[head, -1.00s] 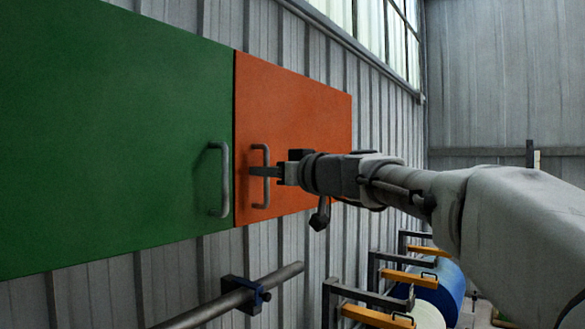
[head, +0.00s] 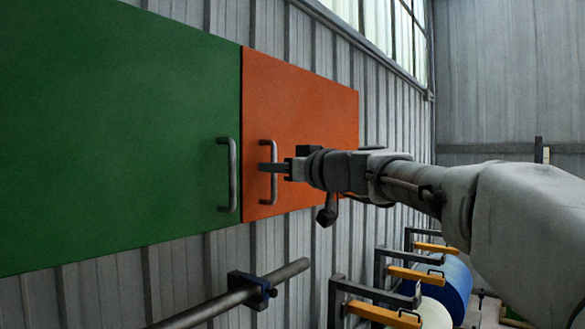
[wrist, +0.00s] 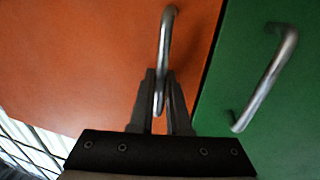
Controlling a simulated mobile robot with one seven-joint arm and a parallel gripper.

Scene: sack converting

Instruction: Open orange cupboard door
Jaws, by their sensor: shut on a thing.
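The orange cupboard door (head: 305,100) looks closed, about flush with the green door beside it; a very small gap could not be told. Its grey bar handle (head: 268,200) stands upright near its left edge. My gripper (head: 270,167) reaches in from the right and is shut on this handle around its middle. In the wrist view, the orange door (wrist: 75,60) fills the left, and the handle (wrist: 167,35) runs down between the two fingers of my gripper (wrist: 161,95). My arm hides the door's lower right part.
The green door (head: 110,130), with its own handle (head: 228,175), adjoins on the left. Below, a grey pipe in a clamp (head: 250,290) sticks out from the ribbed wall. A rack with yellow bars (head: 400,285) and rolls (head: 455,285) stands at lower right.

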